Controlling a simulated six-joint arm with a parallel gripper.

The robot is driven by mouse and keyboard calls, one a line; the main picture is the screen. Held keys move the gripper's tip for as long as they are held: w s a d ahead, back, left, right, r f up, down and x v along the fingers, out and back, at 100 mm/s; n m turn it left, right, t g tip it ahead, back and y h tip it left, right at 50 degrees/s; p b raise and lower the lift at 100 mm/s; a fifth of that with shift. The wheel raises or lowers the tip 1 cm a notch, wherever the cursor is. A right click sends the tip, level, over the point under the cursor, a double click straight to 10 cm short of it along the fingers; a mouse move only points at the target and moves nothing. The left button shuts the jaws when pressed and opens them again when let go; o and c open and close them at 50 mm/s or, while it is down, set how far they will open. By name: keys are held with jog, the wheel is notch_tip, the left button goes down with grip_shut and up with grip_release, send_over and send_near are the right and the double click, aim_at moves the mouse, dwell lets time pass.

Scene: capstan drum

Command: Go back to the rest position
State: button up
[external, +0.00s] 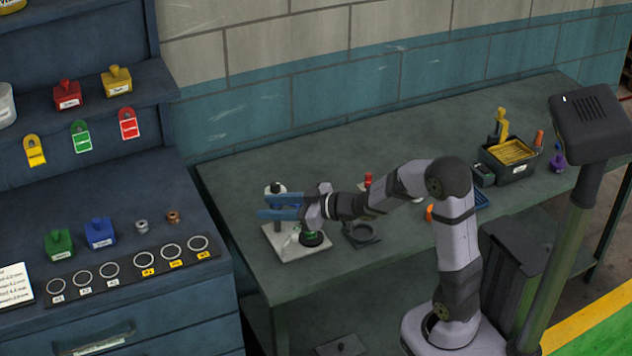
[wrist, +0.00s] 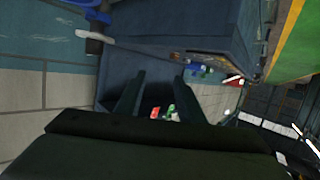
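My gripper (external: 263,207) is at the left end of the bench, held level above a device on a pale base plate (external: 292,248). Its two blue fingers point left toward the cabinet, with a gap between them. In the wrist view the gripper (wrist: 160,76) shows two dark fingers apart, with nothing held between them. The device has an upright post with a black knob (external: 278,187) and a round black part (external: 312,238). My fingers partly cover the post, and I cannot tell whether they touch it.
A black ring stand (external: 362,235) is right of the device. A black bin (external: 510,160) stands at the bench's far right. The blue cabinet (external: 190,295) at left holds green and blue weights, small spools and a row of rings.

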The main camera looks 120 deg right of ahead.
jog(key=w+a+f+n+g+y+p, duration=0.1)
jog(key=w+a+f+n+g+y, duration=0.3)
jog(key=a, duration=0.8)
jog(key=w+a+f+g+y+p, duration=0.15)
jog(key=w+a+f, duration=0.45)
jog(key=a, duration=0.6)
jog(key=s+a+f+n+g+y, duration=0.1)
jog(key=s+a+n+g+y, duration=0.1)
jog(key=s+a, duration=0.4)
jog(key=s+a+f+n+g+y, duration=0.2)
jog(key=s+a, duration=0.3)
jog(key=a, duration=1.1)
jog(key=shift+s+a+g+y, duration=0.2)
jog(key=shift+s+g+y, duration=0.2)
jog(key=shift+g+y, duration=0.05)
notch_tip(320, 180, down, 7)
jog(key=b, duration=0.7)
jog(key=shift+f, duration=0.2)
